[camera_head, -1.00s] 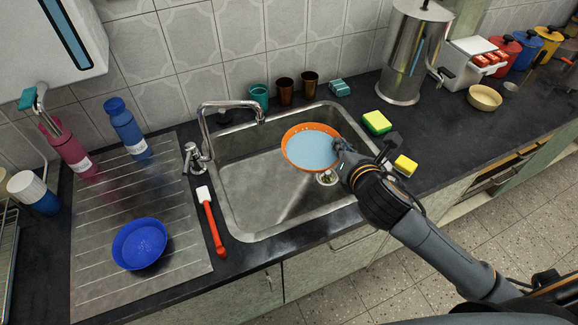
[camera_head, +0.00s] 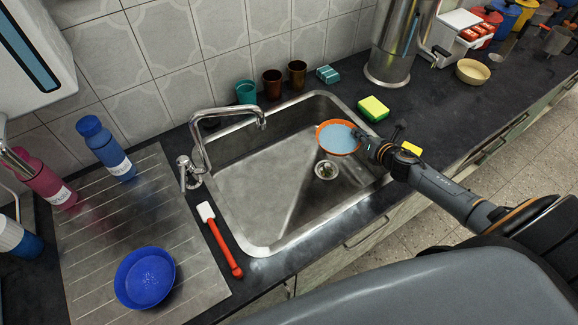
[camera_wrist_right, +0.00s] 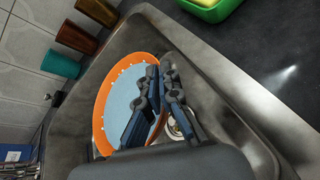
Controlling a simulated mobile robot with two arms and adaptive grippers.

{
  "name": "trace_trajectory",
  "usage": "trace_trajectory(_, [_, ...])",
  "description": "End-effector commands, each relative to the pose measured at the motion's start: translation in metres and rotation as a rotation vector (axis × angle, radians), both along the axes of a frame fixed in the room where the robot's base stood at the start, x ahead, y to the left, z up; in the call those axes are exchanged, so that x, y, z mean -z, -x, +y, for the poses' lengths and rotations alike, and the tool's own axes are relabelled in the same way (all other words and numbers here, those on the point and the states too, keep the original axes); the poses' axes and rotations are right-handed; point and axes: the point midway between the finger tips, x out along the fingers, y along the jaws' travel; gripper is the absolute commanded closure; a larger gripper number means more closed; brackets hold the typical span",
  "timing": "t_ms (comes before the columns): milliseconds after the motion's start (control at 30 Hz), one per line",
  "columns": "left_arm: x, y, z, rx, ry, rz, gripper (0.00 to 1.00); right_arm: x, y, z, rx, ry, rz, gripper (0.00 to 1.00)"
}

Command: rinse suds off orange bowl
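The orange bowl (camera_head: 323,146) is over the right part of the sink (camera_head: 240,172), its inside covered by a flat light-blue surface. It also shows in the right wrist view (camera_wrist_right: 104,106), tilted there. My right gripper (camera_head: 362,141) is shut on the bowl's right rim; its fingers (camera_wrist_right: 162,75) overlap the rim in the wrist view. The metal tap (camera_head: 205,150) has its spout end left of the bowl, and no water stream shows. I cannot tell suds from water in the bowl. My left gripper is not in view.
The drain (camera_head: 326,170) is below the bowl. A green-yellow sponge (camera_head: 373,108) and another yellow one (camera_head: 411,148) lie right of the sink. Several cups stand behind. A red-handled brush (camera_head: 220,240) and blue bowl (camera_head: 145,277) are at left. The sink's left part is empty.

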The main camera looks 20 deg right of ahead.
Motion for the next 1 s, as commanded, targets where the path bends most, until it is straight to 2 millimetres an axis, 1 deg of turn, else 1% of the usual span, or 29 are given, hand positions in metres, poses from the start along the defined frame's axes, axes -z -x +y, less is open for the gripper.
trace_trajectory(100, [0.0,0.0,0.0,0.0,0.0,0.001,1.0,0.003,0.002,-0.007,0.001,-0.003,-0.002,1.0])
trace_trajectory(367, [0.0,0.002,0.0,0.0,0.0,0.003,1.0,0.004,0.002,-0.008,-0.001,-0.001,-0.003,1.0])
trace_trajectory(1000, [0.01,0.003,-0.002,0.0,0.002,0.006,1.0,0.007,0.004,0.004,-0.005,0.094,-0.017,1.0])
